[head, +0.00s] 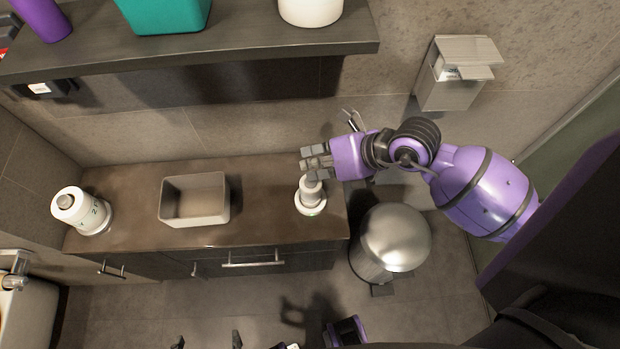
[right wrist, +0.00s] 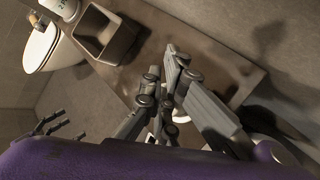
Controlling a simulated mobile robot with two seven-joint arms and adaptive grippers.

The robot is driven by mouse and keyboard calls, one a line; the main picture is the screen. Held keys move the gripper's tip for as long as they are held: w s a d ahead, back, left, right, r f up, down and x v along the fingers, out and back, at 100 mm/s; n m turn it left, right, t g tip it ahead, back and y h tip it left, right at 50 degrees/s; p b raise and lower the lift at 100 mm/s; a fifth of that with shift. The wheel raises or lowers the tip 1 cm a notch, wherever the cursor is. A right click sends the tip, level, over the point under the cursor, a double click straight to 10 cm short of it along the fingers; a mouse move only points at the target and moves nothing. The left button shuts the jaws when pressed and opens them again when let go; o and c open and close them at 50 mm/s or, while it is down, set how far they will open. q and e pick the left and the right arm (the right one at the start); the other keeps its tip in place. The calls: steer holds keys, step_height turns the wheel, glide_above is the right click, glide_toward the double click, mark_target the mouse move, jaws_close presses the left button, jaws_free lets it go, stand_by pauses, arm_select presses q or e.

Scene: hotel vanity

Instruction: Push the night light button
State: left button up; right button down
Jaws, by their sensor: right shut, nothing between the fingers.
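The night light (head: 311,205) stands at the right end of the brown counter, with a round white base, a grey upper part and a small green glow at its front. My right gripper (head: 312,158) is shut and empty, just above and behind the night light's top in the head view. I cannot tell whether they touch. In the right wrist view the closed fingers (right wrist: 176,58) cover most of the night light, and its button is not clearly visible. My left gripper (right wrist: 58,130) shows at the lower left of the right wrist view, its fingers apart, away from the counter.
A grey open bin (head: 195,219) and a white roll-like container (head: 82,210) stand on the counter (head: 262,215). A shelf (head: 250,45) overhangs it at the back. A round metal trash can (head: 395,238) stands right of the counter. A paper holder (head: 455,80) is on the wall.

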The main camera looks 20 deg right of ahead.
steer(key=shift+f, duration=0.25)
arm_select(q)
steer(key=shift+f, duration=0.1)
arm_select(e)
steer(key=shift+f, duration=0.25)
stand_by(0.3)
steer(key=shift+r, duration=0.1)
arm_select(q)
steer(key=shift+w+r+p, duration=0.55)
steer(key=shift+r+p, duration=0.1)
steer(key=shift+r, duration=0.25)
arm_select(e)
steer(key=shift+r, duration=0.6)
arm_select(q)
steer(key=shift+r, duration=0.1)
arm_select(e)
steer(key=shift+r, duration=0.1)
step_height(320, 180, up, 3)
steer(key=p, duration=0.2)
steer(key=shift+r+p, duration=0.2)
steer(key=shift+p, duration=0.15)
arm_select(q)
steer(key=w+r+t+p, duration=0.1)
steer(key=w+r+p, duration=0.1)
steer(key=w+r, duration=0.2)
step_height(320, 180, up, 3)
steer(key=shift+f, duration=0.2)
arm_select(e)
step_height(320, 180, up, 2)
steer(key=shift+r, duration=0.2)
